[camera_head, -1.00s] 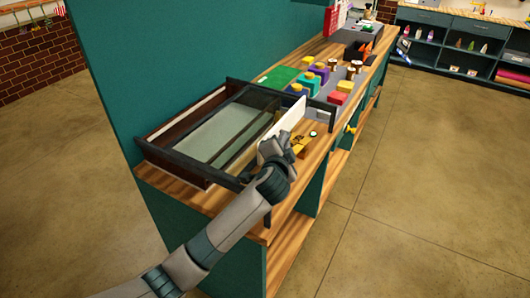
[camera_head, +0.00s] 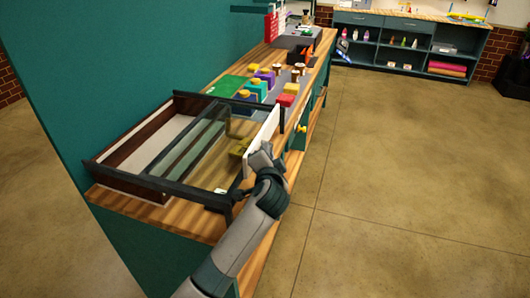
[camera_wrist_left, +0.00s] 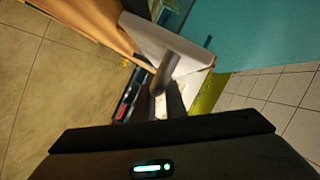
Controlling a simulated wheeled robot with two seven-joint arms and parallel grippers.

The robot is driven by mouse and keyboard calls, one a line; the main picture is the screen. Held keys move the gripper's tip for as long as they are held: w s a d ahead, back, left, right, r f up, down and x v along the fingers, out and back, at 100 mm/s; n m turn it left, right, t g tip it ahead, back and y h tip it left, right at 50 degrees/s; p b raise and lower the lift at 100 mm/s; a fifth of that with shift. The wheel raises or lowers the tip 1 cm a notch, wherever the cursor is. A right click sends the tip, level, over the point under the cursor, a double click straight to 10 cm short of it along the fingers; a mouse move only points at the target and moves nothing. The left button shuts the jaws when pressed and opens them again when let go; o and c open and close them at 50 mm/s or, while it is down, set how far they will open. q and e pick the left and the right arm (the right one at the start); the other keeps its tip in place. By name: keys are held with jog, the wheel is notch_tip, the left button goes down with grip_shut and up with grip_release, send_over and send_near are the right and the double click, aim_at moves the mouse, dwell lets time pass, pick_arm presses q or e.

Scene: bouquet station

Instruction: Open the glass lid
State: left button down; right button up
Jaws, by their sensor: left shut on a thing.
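The glass lid (camera_head: 214,158) is a clear pane in a dark frame on the wooden counter in the head view. It sits shifted right on the brown-walled box (camera_head: 133,150), and a strip of pale box floor shows uncovered on the left. A white upright panel (camera_head: 262,137) stands along the lid's right edge. My left gripper (camera_head: 257,156) is at the near end of this panel, shut on the lid's handle. In the left wrist view, a grey bar-like handle (camera_wrist_left: 163,75) lies between the fingers, below the white panel (camera_wrist_left: 160,35). My right gripper is not in view.
A yellow item (camera_head: 239,148) shows through the glass. The floor to the right is open. A shelf unit (camera_head: 405,45) stands at the back.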

pick_arm(q)
jog(key=c, duration=2.1)
grip_release()
jog(key=shift+s+r+p, duration=0.15)
jog(key=shift+s+p, duration=0.35)
jog(key=p+v, duration=0.8)
jog(key=v, duration=0.8)
jog(key=shift+s, duration=0.1)
